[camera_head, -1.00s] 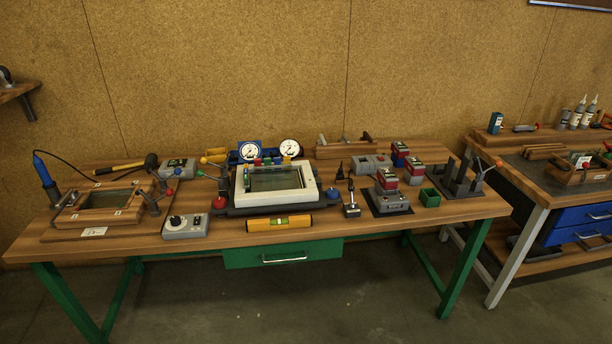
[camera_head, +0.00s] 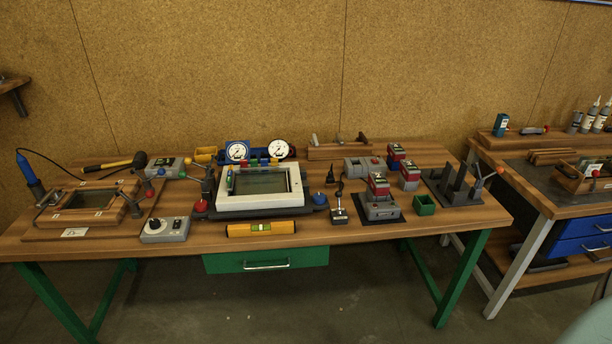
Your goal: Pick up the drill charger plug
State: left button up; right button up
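A grey drill charger (camera_head: 379,209) with a red-and-grey battery (camera_head: 378,184) on it sits on a dark base at the right half of the green-legged workbench (camera_head: 290,232). I cannot clearly make out the charger's plug. A small black upright piece (camera_head: 338,192) stands just left of the charger, near a small grey block (camera_head: 339,216); its kind is too small to tell. Neither of my grippers is in view.
A white tilting frame (camera_head: 262,203) stands mid-bench, with a yellow level (camera_head: 261,229) in front. A green box (camera_head: 424,205) and a dark clamp stand (camera_head: 455,186) are right of the charger. A second bench (camera_head: 545,205) stands at the right.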

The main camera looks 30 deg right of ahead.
aim_at(330, 178)
jog(key=l+u, duration=0.25)
jog(key=l, duration=0.3)
jog(key=k+l+u, duration=0.25)
jog(key=l, duration=0.25)
jog(key=k+l+u, duration=0.1)
jog(key=l, duration=0.4)
jog(key=k+l+u, duration=0.1)
jog(key=l, duration=0.45)
jog(key=k+l, duration=0.1)
jog(key=l, duration=0.3)
jog(key=k+l, duration=0.15)
jog(key=l, duration=0.25)
jog(key=k+l, duration=0.1)
jog(key=l, duration=0.3)
jog(key=k+l, duration=0.15)
jog(key=l, duration=0.25)
